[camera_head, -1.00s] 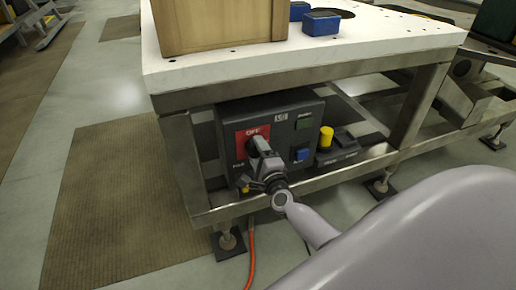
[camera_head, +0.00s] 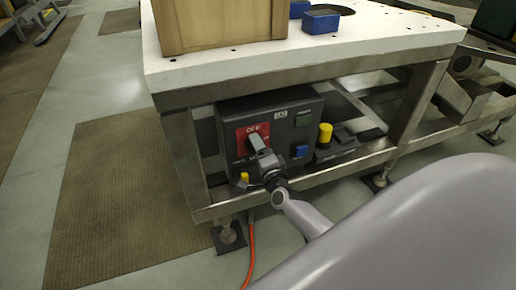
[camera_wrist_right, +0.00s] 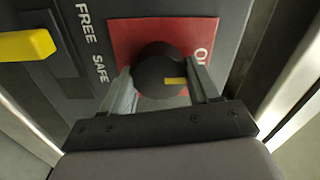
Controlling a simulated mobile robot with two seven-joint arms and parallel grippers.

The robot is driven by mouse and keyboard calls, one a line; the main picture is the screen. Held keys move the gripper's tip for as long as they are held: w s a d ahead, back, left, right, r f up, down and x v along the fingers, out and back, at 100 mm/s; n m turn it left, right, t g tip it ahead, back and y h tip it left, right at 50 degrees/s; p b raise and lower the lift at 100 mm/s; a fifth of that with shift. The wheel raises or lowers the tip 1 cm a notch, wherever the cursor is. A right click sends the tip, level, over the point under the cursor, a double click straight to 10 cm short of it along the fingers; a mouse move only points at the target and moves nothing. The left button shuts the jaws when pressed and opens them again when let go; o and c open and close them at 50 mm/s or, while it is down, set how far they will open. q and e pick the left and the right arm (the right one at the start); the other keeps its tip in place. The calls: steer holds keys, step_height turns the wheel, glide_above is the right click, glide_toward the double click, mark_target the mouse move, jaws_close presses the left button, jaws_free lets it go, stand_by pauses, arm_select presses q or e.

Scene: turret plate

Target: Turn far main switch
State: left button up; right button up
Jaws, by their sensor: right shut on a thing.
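The main switch is a dark round knob (camera_wrist_right: 152,70) with a yellow mark, on a red plate (camera_head: 244,134). The plate is on the front of a dark control box (camera_head: 311,107) under the white-topped table. My right gripper (camera_head: 259,145) reaches the knob from the front. In the right wrist view its two fingers (camera_wrist_right: 164,88) stand on either side of the knob, shut on it. The yellow mark points right, toward lettering that starts with "O". "FREE" and "SAFE" are printed left of the plate. In the head view the gripper covers most of the knob. My left gripper is not in view.
A yellow button (camera_head: 325,133) and a blue button (camera_head: 301,151) are right of the switch. A metal frame rail (camera_head: 340,169) runs below the box, and a table leg (camera_head: 184,155) is close at left. An orange cable (camera_head: 251,247) hangs below. A wooden box (camera_head: 215,25) stands on the table.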

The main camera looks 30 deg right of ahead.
steer(key=o, duration=1.1)
steer(key=shift+c, duration=0.2)
steer(key=p+v, duration=0.1)
steer(key=v, duration=0.6)
steer(key=shift+a, duration=0.1)
steer(key=s+a+r+n+g+y+p, duration=0.2)
steer(key=s+a+n+p, duration=0.4)
steer(key=s+n, duration=0.3)
steer(key=s+a+r+n+g+y+p, duration=0.1)
steer(key=s+a+n+g+y+p, duration=0.3)
steer(key=s+n, duration=0.6)
steer(key=a+n+g+p, duration=0.1)
steer(key=a+n+p, duration=0.1)
steer(key=shift+s+a+r, duration=0.25)
steer(key=shift+a+r, duration=0.05)
steer(key=shift+r, duration=0.1)
